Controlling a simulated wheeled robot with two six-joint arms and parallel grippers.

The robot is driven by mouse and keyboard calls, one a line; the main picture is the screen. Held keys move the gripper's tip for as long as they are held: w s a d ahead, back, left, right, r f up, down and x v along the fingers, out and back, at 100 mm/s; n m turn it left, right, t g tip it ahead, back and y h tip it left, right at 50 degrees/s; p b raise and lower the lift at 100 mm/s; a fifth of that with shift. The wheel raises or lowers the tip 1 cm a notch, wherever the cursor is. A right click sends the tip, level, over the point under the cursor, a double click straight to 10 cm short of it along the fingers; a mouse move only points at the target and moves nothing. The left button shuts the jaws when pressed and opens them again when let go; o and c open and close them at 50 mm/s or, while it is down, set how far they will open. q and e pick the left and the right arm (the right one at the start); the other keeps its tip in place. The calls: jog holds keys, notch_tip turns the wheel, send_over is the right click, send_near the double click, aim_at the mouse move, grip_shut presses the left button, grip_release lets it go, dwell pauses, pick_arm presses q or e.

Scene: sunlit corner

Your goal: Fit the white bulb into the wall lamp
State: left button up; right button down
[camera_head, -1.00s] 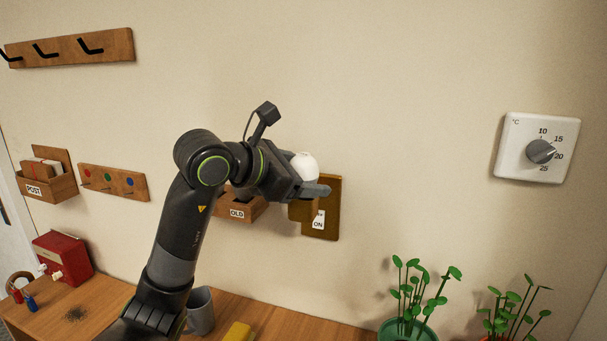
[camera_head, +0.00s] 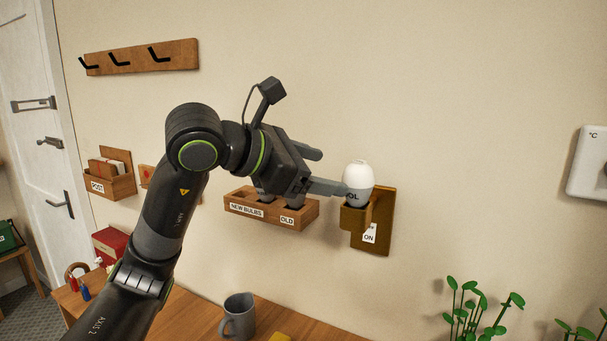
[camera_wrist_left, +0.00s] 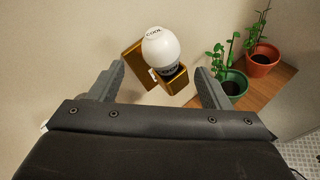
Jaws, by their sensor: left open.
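The white bulb (camera_head: 358,178) stands upright in the socket of the brown-gold wall lamp (camera_head: 382,222), with its lettering partly visible. My left gripper (camera_head: 328,171) is open and empty, just left of the bulb. In the head view one fingertip reaches the bulb's left edge; the left wrist view shows both fingers (camera_wrist_left: 162,74) apart from it. My right gripper is in neither view.
A wooden rack (camera_head: 308,218) labelled NEW BULBS and OLD hangs left of the lamp, partly behind my gripper. An ON label (camera_head: 369,234) is on the lamp's plate. Below, the desk holds a grey mug (camera_head: 238,315); a green plant (camera_head: 480,313) stands at right.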

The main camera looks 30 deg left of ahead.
pick_arm(q)
jog(key=v, duration=0.3)
jog(key=shift+b, duration=0.4)
